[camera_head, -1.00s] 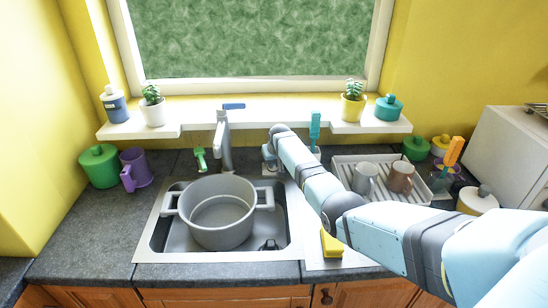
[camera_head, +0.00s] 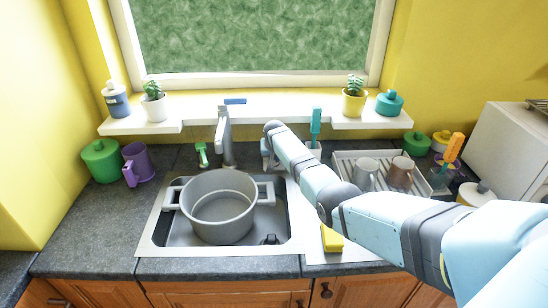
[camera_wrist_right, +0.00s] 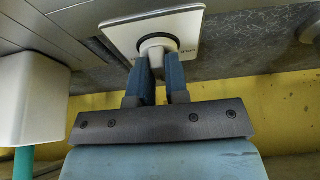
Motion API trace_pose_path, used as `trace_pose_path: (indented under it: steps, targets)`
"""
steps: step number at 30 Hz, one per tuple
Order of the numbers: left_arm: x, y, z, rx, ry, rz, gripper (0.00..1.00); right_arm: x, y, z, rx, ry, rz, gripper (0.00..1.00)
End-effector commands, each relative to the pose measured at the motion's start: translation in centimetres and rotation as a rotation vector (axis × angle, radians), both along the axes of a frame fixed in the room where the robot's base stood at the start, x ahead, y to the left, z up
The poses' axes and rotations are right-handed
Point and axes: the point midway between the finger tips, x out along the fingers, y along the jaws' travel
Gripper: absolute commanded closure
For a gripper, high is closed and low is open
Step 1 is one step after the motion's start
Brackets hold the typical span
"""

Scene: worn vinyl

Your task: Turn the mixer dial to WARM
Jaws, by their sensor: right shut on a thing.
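The mixer dial (camera_wrist_right: 152,43) is a pale knob with a dark ring, set on a white square plate (camera_wrist_right: 116,40) in the right wrist view. Small lettering on the plate's edge is too blurred and tilted to read. My right gripper (camera_wrist_right: 160,60) has its two blue fingers closed on the knob. In the head view my right gripper (camera_head: 267,156) is just right of the grey tap (camera_head: 225,140), behind the sink. The dial is hidden there by the hand and arm. My left gripper is not in view.
A grey pot (camera_head: 218,205) stands in the sink (camera_head: 150,235). A green brush-like thing (camera_head: 202,153) is left of the tap. A white holder (camera_wrist_right: 30,95) with a teal handle is close beside the gripper. Mugs (camera_head: 365,174) stand on a rack at right.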

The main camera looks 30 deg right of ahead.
Motion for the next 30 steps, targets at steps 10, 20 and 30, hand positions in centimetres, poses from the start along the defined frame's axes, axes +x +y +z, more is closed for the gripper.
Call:
trace_pose_path:
  steps: [10, 20, 30]
  targets:
    - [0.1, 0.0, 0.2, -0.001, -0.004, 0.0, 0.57, 0.0, 0.0, -0.1, 0.001, 0.002, 0.001, 0.6]
    - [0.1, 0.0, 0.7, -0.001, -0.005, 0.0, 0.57, -0.4, 0.3, 1.3, -0.001, -0.002, 0.001, 0.6]
    - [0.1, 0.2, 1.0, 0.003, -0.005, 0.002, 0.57, -2.6, 1.6, 7.5, 0.0, -0.002, 0.002, 0.6]
